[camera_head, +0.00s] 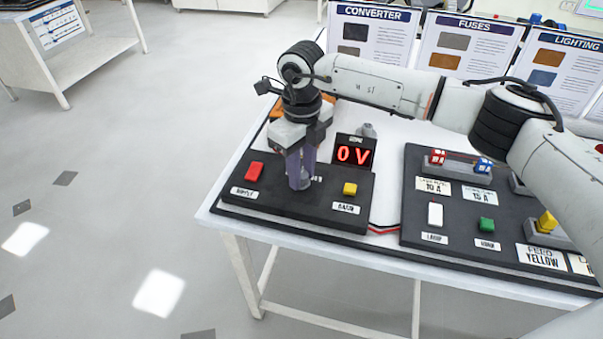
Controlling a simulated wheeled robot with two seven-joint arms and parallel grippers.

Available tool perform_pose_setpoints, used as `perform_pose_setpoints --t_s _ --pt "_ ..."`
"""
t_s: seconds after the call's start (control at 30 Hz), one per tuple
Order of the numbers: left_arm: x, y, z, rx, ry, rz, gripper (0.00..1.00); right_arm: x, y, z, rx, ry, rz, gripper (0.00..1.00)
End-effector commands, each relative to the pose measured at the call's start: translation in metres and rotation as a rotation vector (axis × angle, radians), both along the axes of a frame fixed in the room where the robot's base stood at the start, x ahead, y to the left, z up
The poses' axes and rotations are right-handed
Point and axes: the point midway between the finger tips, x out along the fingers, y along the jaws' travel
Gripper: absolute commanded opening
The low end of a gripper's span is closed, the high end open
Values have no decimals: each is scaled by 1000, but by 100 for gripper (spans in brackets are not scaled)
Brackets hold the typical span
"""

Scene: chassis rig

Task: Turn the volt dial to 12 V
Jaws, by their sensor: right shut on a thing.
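The volt dial (302,184) is a small grey knob on the left black panel (274,207), between a red switch and a yellow switch. My right gripper (300,180) reaches down from above and is shut on the dial; its fingers hide most of the dial and its marks. The red display (353,155) behind the panel reads 0 V. My left gripper is not in view.
The red switch (254,171) and yellow switch (350,189) stand close beside the dial. A second black panel (459,215) with white, green and yellow parts lies to the right. Upright boards (367,37) line the table's back.

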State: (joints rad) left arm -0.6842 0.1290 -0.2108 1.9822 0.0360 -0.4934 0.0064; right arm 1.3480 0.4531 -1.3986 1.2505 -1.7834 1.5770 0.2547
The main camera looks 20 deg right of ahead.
Motion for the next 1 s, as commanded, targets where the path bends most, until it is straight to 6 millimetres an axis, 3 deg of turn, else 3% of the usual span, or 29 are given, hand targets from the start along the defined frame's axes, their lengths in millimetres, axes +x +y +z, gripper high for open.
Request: perform_pose_setpoints --t_s 0.4,0.93,0.97,1.0 --pt "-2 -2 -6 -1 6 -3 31 1 0 1 1 -1 172 3" --pt "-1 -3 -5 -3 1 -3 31 1 -1 1 1 -2 190 3" --pt "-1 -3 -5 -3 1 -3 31 1 -1 1 1 -2 190 31" --pt "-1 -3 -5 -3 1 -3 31 1 -1 1 1 -2 190 37"
